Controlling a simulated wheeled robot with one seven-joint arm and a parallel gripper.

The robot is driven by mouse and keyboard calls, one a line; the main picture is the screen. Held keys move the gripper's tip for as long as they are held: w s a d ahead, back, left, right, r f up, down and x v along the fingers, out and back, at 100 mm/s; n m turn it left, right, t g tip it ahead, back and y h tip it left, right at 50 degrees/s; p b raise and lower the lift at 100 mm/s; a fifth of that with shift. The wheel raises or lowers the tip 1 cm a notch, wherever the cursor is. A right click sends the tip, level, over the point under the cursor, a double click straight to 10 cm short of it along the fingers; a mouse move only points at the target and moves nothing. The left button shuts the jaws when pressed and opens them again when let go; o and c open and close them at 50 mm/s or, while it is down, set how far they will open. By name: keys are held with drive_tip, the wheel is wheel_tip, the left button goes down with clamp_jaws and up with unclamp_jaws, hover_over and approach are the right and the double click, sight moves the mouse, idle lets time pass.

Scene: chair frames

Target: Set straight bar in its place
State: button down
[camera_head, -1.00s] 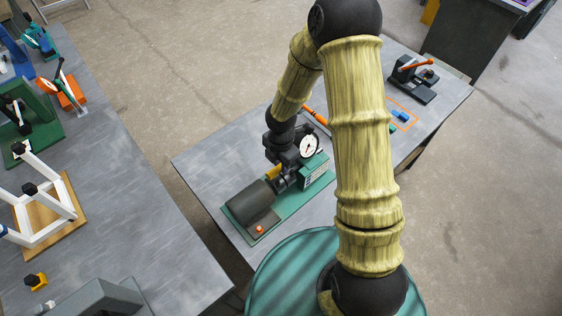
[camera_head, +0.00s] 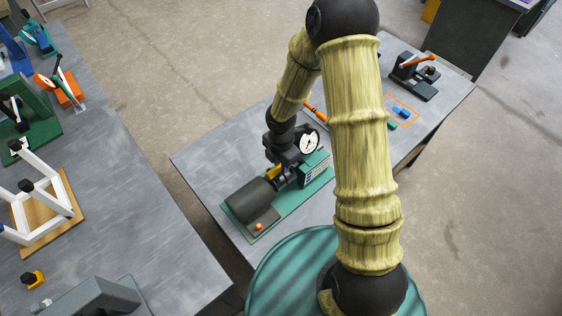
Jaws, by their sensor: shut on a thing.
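My gripper (camera_head: 280,172) is low over the green-based machine (camera_head: 260,226) on the middle bench, close to its dark cylinder (camera_head: 249,196). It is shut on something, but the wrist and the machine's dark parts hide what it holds. A small yellow piece (camera_head: 273,172) shows right beside the fingers; I cannot tell if it belongs to the machine. I cannot make out the straight bar. A white frame with black clamps (camera_head: 52,197) stands on a wooden board (camera_head: 66,222) on the left bench.
A round dial gauge (camera_head: 309,141) stands just right of my gripper. An orange handle (camera_head: 315,111) and an orange-outlined area with a blue piece (camera_head: 401,112) lie beyond. A black lever tool (camera_head: 414,84) is at the far end. A gap of floor separates the benches.

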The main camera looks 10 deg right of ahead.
drive_tip(key=shift+r, duration=0.1)
drive_tip(key=shift+r+p, duration=0.95)
drive_tip(key=shift+p, duration=0.05)
drive_tip(key=c, duration=0.8)
unclamp_jaws()
drive_tip(key=shift+c, duration=0.2)
wheel_tip(320, 180, up, 8)
drive_tip(key=p, duration=0.7)
drive_tip(key=shift+p, duration=0.3)
